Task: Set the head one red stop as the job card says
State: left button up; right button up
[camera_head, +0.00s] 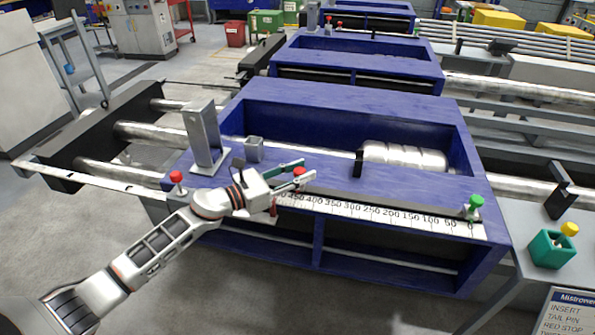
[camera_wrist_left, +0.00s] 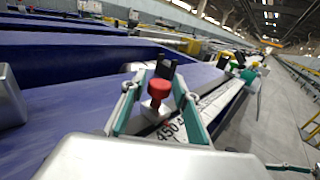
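A red-knobbed stop (camera_head: 299,172) stands on the blue head one table, by the white scale (camera_head: 370,212) near its high-number end. In the left wrist view the red knob (camera_wrist_left: 158,89) is between my left gripper's fingers, with "450" printed just nearer. My left gripper (camera_head: 297,170) reaches in from the left. Its green-edged fingers (camera_wrist_left: 158,92) are apart on either side of the stop, with a gap showing. A green-knobbed stop (camera_head: 474,205) stands near the 0 end. The job card (camera_head: 568,312) reads "INSERT", "TAIL PIN", "RED STOP"; the rest is cut off.
Another red knob (camera_head: 176,178) stands left of the scale, near an upright grey post (camera_head: 203,137). A small grey block (camera_head: 254,149) is behind my gripper. A metal cylinder (camera_head: 403,155) lies in the blue frame's recess.

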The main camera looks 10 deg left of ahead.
dwell(0.3)
pick_arm(q)
jog(key=v, duration=1.2)
